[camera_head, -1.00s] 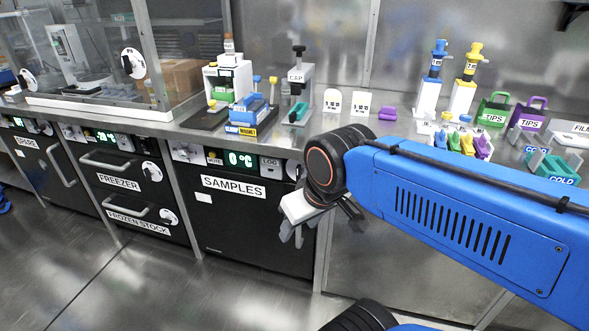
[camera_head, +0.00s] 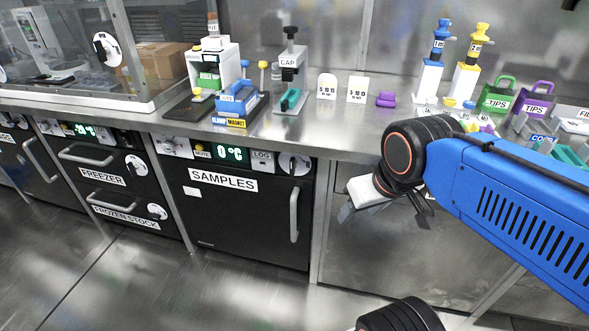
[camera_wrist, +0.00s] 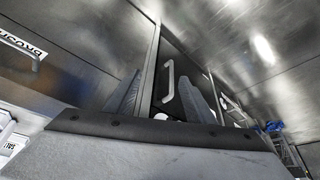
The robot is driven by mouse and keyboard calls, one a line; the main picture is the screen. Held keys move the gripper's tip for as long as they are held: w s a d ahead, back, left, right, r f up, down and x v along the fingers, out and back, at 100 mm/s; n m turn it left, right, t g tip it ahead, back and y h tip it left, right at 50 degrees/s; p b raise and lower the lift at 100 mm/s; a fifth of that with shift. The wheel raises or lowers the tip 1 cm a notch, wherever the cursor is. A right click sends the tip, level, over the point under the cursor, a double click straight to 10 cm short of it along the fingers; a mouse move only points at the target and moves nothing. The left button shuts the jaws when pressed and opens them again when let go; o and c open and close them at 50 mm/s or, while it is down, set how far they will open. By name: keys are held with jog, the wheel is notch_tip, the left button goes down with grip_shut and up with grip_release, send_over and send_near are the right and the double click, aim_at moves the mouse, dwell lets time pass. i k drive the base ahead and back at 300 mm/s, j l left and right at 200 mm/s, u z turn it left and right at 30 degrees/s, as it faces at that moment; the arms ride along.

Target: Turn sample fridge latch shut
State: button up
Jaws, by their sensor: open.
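The sample fridge (camera_head: 235,218) is a black door labelled SAMPLES under the bench, and it looks closed. Its latch (camera_head: 293,163) is a round white plate with a dark lever at the top right, above the vertical door handle (camera_head: 294,214). The lever's exact angle is too small to tell. My gripper (camera_head: 384,212) is open and empty, to the right of the fridge in front of a bare steel panel. In the wrist view, my two fingers (camera_wrist: 160,88) stand apart, with a pale handle (camera_wrist: 168,82) showing beyond them. The latch is not clear there.
A control strip with a green display (camera_head: 230,154) sits above the fridge door. The bench (camera_head: 340,130) overhangs and carries several devices, pipettes and racks. Freezer drawers (camera_head: 100,177) are at the left. The floor (camera_head: 190,290) in front is clear.

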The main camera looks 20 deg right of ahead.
aim_at(293, 164)
jog(key=k+l+u, duration=0.15)
jog(key=l, duration=0.25)
jog(key=k+l+u, duration=0.2)
jog(key=l, duration=0.15)
jog(key=k+l+u, duration=0.15)
jog(key=l, duration=0.2)
jog(key=k+l+u, duration=0.2)
jog(key=l, duration=0.15)
jog(key=i, duration=0.1)
